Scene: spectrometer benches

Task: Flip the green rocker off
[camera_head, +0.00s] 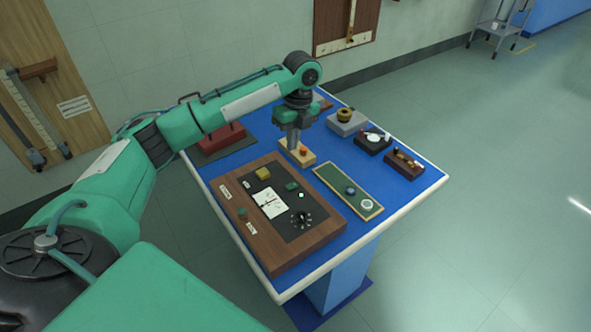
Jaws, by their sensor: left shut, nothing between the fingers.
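A wood-framed instrument panel (278,262) with a black face lies on the blue bench. A small green piece that looks like the rocker (291,186) sits on the upper right of the black face; its tilt is too small to tell. Another small green piece (242,213) sits on the panel's left wooden border. My left gripper (293,145) is shut and empty, pointing down beyond the panel's far edge, at a small wooden block with an orange button (303,150). It is apart from the rocker; I cannot tell if it touches the block. My right gripper is not in view.
The panel also bears a yellow block (263,173), a white meter (270,203), a small pale lamp (301,195) and a black dial (302,218). A green-topped tray (335,186) lies to its right. Several small devices stand at the bench's far right. A red device (226,138) is behind my arm.

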